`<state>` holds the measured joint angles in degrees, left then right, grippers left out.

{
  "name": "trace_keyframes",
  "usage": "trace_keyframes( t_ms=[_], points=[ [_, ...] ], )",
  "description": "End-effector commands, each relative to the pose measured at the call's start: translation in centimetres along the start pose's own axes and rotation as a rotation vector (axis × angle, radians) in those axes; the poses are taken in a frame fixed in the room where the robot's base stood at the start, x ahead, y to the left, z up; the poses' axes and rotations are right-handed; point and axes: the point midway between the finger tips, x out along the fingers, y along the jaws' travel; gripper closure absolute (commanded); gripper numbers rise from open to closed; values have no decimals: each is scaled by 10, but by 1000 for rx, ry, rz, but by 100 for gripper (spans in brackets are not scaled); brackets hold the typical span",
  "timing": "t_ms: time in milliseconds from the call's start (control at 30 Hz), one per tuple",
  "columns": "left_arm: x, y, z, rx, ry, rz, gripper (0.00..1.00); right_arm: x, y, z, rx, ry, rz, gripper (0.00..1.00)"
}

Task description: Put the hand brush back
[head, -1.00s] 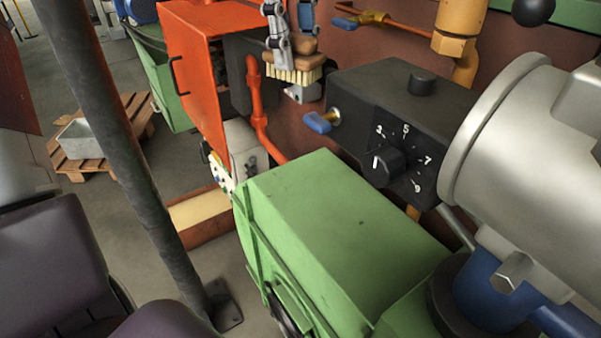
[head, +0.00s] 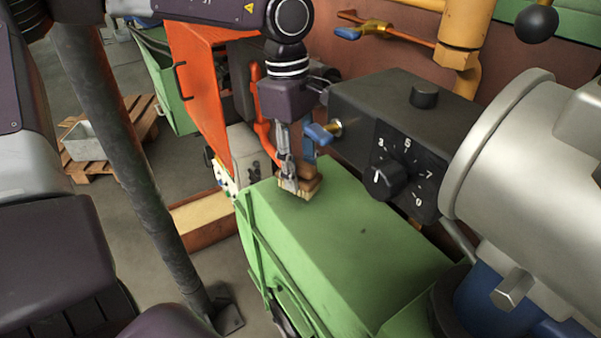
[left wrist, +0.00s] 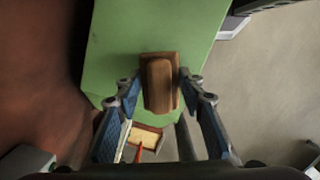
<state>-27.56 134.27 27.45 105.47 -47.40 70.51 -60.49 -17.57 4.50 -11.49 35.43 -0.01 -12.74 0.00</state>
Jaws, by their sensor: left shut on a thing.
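The hand brush (head: 313,184) has a brown wooden body and pale bristles pointing down. My left gripper (head: 298,172) comes down from above and is shut on the brush. The brush is upright at the far end of the green box top (head: 345,235), at or just above the surface; I cannot tell if the bristles touch. In the left wrist view the brush's wooden back (left wrist: 161,84) lies between the two fingers over the green top. My right gripper is not in view.
An orange pipe (head: 262,120) and orange door (head: 200,85) are behind. A large grey cylinder (head: 520,165) fills the right. The nearer green top is bare.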

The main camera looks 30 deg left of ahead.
Motion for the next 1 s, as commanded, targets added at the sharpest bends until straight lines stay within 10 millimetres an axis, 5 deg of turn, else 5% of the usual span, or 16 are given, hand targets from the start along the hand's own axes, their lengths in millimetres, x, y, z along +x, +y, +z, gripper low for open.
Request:
trace_keyframes(
  t_ms=[167, 500, 533, 667, 1000],
  points=[
    [20, 0, -2, 1, 0, -2, 87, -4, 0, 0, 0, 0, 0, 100],
    [24, 0, -3, 1, 0, 1, 87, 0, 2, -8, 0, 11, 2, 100],
    [23, 0, -3, 1, 0, 0, 61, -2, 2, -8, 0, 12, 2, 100],
    [23, 0, -3, 1, 0, 0, 47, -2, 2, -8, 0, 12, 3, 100],
    [20, 0, -2, 1, 0, 1, 47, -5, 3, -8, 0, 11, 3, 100]
  ],
)
